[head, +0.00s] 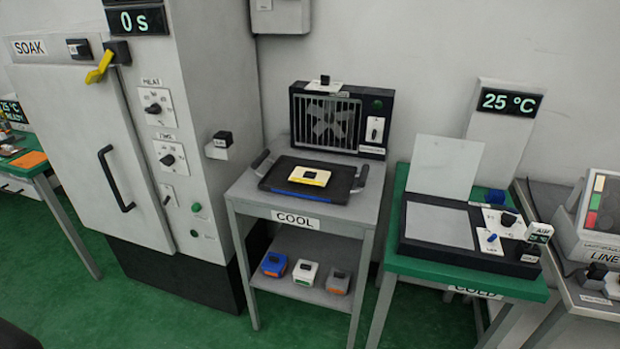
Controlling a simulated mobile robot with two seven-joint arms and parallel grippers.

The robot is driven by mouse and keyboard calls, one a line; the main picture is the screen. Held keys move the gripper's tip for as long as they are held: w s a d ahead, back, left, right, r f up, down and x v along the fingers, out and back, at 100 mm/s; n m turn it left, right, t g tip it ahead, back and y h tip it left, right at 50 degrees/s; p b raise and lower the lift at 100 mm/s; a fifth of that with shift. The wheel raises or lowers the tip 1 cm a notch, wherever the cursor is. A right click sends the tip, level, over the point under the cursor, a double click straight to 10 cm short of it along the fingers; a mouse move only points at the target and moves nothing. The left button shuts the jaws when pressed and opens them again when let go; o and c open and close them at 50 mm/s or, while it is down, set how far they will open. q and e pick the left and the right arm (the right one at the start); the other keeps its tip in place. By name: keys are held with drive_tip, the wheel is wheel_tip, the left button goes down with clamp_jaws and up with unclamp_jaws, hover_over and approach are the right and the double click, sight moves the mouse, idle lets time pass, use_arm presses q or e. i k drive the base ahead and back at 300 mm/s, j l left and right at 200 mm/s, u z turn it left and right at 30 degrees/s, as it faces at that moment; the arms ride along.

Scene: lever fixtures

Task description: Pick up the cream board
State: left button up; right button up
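The cream board (309,176) is a small flat pale-yellow piece with a dark chip at its centre. It lies on a black tray (283,188) with a raised handle at each end. The tray rests on top of the grey table labelled COOL (364,212), in front of the black fan unit (325,119). Neither my left nor my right gripper is in view.
The SOAK cabinet (87,145) stands left, its door shut. The green COLD table (395,252) carries a black box (439,247) with a raised lid. Blue, white and grey blocks (305,272) sit on the lower shelf. Green floor is open in front.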

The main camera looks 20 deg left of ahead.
sight(300, 174)
drive_tip(key=i+j+z, duration=0.1)
drive_tip(key=j+z, duration=0.25)
drive_tip(key=j, duration=0.15)
drive_tip(key=j+z, duration=0.35)
drive_tip(key=j, duration=0.15)
drive_tip(key=j+z, duration=0.35)
drive_tip(key=j, duration=0.15)
